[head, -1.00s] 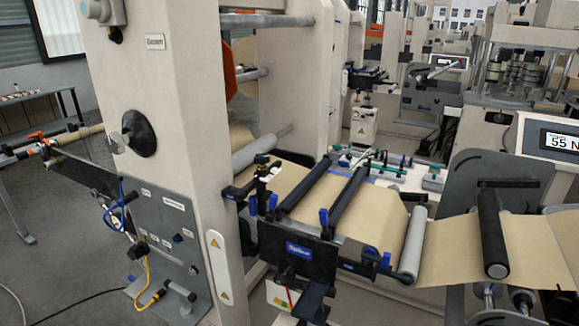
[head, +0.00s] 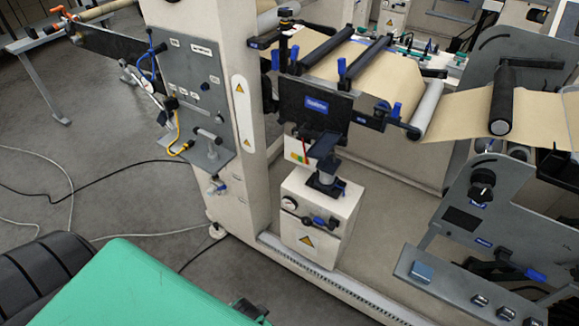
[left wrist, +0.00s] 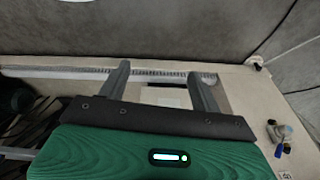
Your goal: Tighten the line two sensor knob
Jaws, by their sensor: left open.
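I cannot tell for sure which part is the line two sensor knob. A sensor bracket with a black cap (head: 287,14) stands upright at the left edge of the brown web (head: 370,75) in the head view. A black round knob (head: 482,183) sits on the grey plate at the right. My left gripper (left wrist: 158,72) shows in the left wrist view with two grey fingers apart and nothing between them. It points toward the beige machine base and the floor, and no knob is between its fingers. My right gripper is not in view.
Blue clamp levers (head: 342,68) stand on the web table. A ball valve (left wrist: 278,135) sits right in the wrist view. Floor at left is mostly clear.

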